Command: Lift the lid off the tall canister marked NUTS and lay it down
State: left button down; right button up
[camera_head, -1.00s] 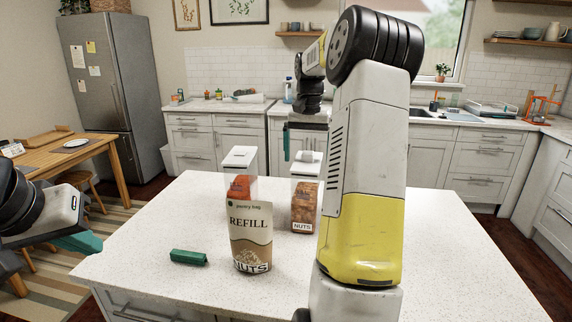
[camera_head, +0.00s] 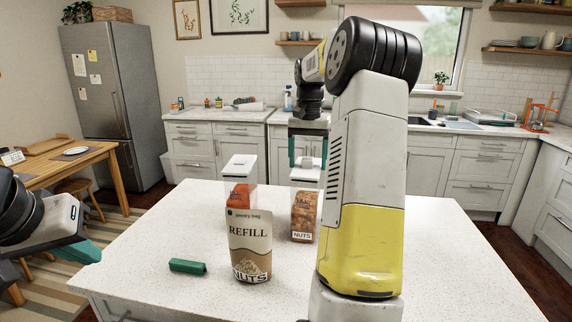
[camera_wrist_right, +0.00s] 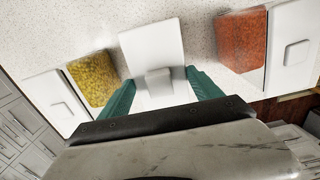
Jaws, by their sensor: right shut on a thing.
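The tall clear canister marked NUTS (camera_head: 304,222) stands upright on the white counter with brown nuts in it. Its white lid (camera_head: 307,174) has a raised knob and also shows from above in the right wrist view (camera_wrist_right: 150,45). My right gripper (camera_head: 307,158) is over the canister, pointing down, with its teal fingers on either side of the lid. It is shut on the lid, which is still at the canister's top; I cannot tell whether a gap has opened. My left gripper (camera_head: 82,252) is at the far left, partly shown, away from the canister.
A REFILL NUTS bag (camera_head: 251,247) stands in front of a white-lidded canister with orange-red contents (camera_head: 238,195). A green block (camera_head: 188,266) lies left of the bag. A yellow-filled canister (camera_wrist_right: 92,80) shows in the wrist view. The counter's front left (camera_head: 140,255) is clear.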

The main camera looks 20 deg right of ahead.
jog(key=shift+r, duration=0.5)
jog(key=shift+s+a+r, duration=0.1)
jog(key=shift+r, duration=0.85)
jog(key=s+a+r, duration=0.2)
jog(key=s+a, duration=0.2)
jog(key=s, duration=0.2)
jog(key=s+a+r, duration=0.2)
jog(key=s+a, duration=0.2)
jog(key=s, duration=0.3)
jog(key=shift+s+r, duration=0.25)
jog(key=shift+r, duration=0.1)
jog(key=shift+a, duration=0.15)
